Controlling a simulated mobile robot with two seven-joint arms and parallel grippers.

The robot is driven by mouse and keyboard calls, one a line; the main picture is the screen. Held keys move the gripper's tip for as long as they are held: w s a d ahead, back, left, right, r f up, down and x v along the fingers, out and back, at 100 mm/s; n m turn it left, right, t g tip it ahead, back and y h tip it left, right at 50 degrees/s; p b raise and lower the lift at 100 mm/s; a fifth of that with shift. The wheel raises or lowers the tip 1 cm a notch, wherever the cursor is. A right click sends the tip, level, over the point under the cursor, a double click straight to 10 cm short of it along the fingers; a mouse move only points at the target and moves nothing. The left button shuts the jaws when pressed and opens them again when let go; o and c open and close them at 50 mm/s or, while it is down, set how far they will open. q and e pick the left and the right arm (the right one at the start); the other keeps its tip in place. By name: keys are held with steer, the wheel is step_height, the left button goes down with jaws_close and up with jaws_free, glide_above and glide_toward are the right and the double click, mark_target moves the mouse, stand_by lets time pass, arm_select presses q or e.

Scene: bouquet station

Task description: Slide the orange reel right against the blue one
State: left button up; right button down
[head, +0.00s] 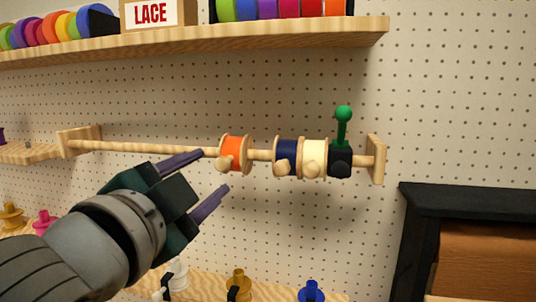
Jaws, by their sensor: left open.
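The orange reel (236,151) hangs on a horizontal wooden rod (130,148) fixed to the pegboard wall. The dark blue reel (287,155) is on the same rod to its right, with a short stretch of bare rod between them. A cream reel (314,157) sits close beside the blue one on its right, then a black clamp (340,160) with a green knob. My left gripper (213,178) is open and empty. In the picture its fingertips are just left of and below the orange reel. I cannot tell whether a finger touches it. My right gripper is not in view.
A wooden shelf (200,42) with colourful rolls and a LACE box (153,13) runs above. A wooden bracket (376,160) ends the rod at the right. A black-framed unit (455,195) stands lower right. Several small spools stand below the rod. The rod's left part is bare.

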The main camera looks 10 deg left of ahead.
mark_target(219, 167)
arm_select(q)
steer(key=shift+w+d+p, duration=0.1)
steer(key=shift+w+p, duration=0.4)
steer(key=shift+w, duration=2.05)
jaws_close()
